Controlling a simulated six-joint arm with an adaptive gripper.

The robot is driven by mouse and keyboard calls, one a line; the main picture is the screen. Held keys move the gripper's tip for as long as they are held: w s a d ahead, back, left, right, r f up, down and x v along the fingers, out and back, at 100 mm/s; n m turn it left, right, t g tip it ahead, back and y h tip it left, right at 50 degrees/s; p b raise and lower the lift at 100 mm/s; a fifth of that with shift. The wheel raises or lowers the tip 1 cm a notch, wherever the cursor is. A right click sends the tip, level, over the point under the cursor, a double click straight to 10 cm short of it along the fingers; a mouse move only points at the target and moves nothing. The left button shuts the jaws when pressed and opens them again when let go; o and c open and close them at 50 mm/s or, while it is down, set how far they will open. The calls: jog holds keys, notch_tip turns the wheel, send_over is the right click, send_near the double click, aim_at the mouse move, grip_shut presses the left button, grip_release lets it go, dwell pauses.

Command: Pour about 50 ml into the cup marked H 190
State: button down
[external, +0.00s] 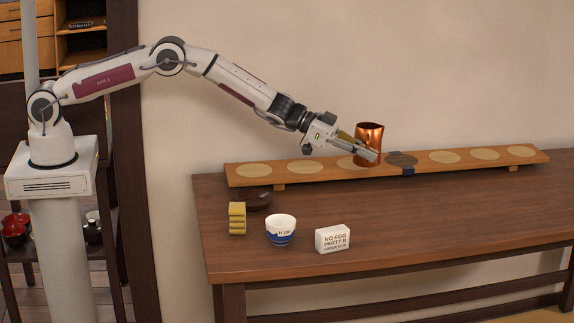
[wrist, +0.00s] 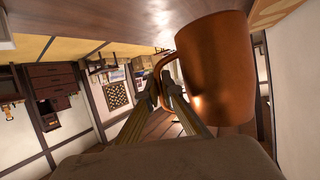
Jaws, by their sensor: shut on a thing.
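A copper mug (external: 369,145) with a handle is upright at the long wooden shelf board. It fills the right of the wrist view (wrist: 215,70). My gripper (external: 372,156) is shut on the mug's handle; in the wrist view the fingertips (wrist: 166,88) meet at the handle. I cannot tell whether the mug's base touches the board. The mug's contents are hidden. A white cup with a blue lower band (external: 281,230) stands upright on the table, front left of the mug. Its small dark marking seems to start with H; the rest is hard to read.
The raised board (external: 470,164) with several round pale spots and one dark spot runs along the table's back. A dark bowl (external: 258,199), a yellow stacked block (external: 237,219) and a white "NO EGG PARTY B" sign (external: 332,238) surround the cup. The table's right side (external: 460,215) is clear.

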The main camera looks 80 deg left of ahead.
jog(key=shift+s+d+f+m+g+h, duration=0.6)
jog(key=shift+s+d+m+g+h, duration=3)
jog(key=shift+s+m, duration=0.9)
jog(key=s+f+m+g, duration=0.2)
jog(key=s+f+g, duration=0.1)
jog(key=s, duration=0.4)
jog(key=s+f+m+g, duration=0.2)
jog(key=s+m+g, duration=0.1)
jog(key=s, duration=0.4)
jog(key=shift+f+m+g, duration=0.3)
jog(key=shift+f+g, duration=0.1)
jog(key=shift+g, duration=0.3)
jog(key=shift+d, duration=0.1)
jog(key=shift+r+t, duration=0.1)
jog(key=shift+t, duration=0.2)
